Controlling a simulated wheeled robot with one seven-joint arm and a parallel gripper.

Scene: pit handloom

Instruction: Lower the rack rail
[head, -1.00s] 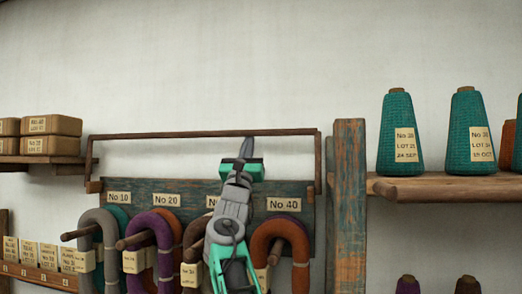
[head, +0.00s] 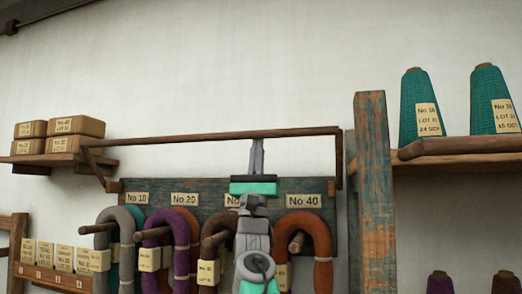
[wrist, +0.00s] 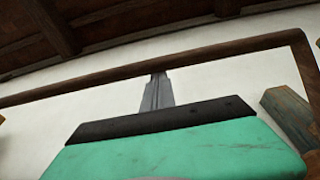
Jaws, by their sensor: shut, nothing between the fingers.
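The rack rail (head: 200,138) is a thin dark wooden bar raised above the blue-green peg board (head: 275,187), with side arms going down to the board's ends. In the wrist view the rail (wrist: 225,48) crosses behind my fingertips, with its right corner in sight. My gripper (head: 257,143) is shut and empty, pointing up, with its tips at the height of the rail near its middle right. In the wrist view the gripper (wrist: 157,78) overlaps the rail; I cannot tell whether they touch. Hanks hang on pegs below, such as the orange hank (head: 303,230) under No 40.
A wooden post (head: 374,190) stands just right of the rack. A shelf (head: 455,150) with teal yarn cones (head: 421,103) is farther right. Boxes (head: 75,126) sit on a left shelf (head: 40,160). The wall above the rail is clear.

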